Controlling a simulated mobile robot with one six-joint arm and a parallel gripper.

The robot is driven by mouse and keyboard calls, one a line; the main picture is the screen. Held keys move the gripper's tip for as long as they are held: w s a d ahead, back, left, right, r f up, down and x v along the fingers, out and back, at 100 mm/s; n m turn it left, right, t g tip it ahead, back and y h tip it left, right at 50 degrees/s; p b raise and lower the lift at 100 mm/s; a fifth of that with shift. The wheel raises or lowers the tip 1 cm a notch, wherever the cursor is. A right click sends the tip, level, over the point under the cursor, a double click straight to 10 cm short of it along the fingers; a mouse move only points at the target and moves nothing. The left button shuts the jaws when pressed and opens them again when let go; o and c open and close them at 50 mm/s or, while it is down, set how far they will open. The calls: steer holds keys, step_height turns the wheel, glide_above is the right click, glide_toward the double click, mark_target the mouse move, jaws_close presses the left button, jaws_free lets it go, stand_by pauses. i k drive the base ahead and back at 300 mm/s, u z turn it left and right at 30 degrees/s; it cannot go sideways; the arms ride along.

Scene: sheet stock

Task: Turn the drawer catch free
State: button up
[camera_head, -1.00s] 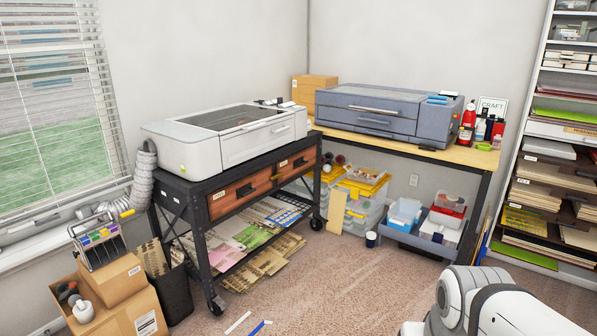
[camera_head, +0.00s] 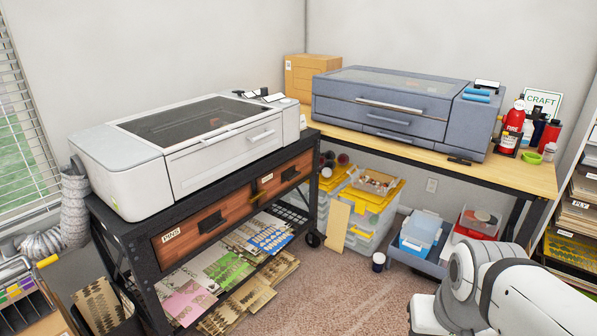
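Two wooden drawers sit side by side in the black metal cart under the white machine. The left drawer (camera_head: 190,232) has a dark pull and a small paper label. The right drawer (camera_head: 300,170) has a similar dark pull and label. Both look closed. My white arm shows at the lower right, apart from the cart. My gripper is outside the picture.
The white machine (camera_head: 120,170) stands on the black cart (camera_head: 140,250), with paper stacks on its lower shelf. A wooden table (camera_head: 520,175) at the right holds a blue-grey machine (camera_head: 380,105). Bins (camera_head: 420,235) stand beneath it. Carpet (camera_head: 335,290) in front is clear.

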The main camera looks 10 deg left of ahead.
mark_target(263, 192)
steer(key=i, duration=0.95)
steer(key=z, duration=1.6)
steer(key=k, duration=0.95)
steer(key=u, duration=1.35)
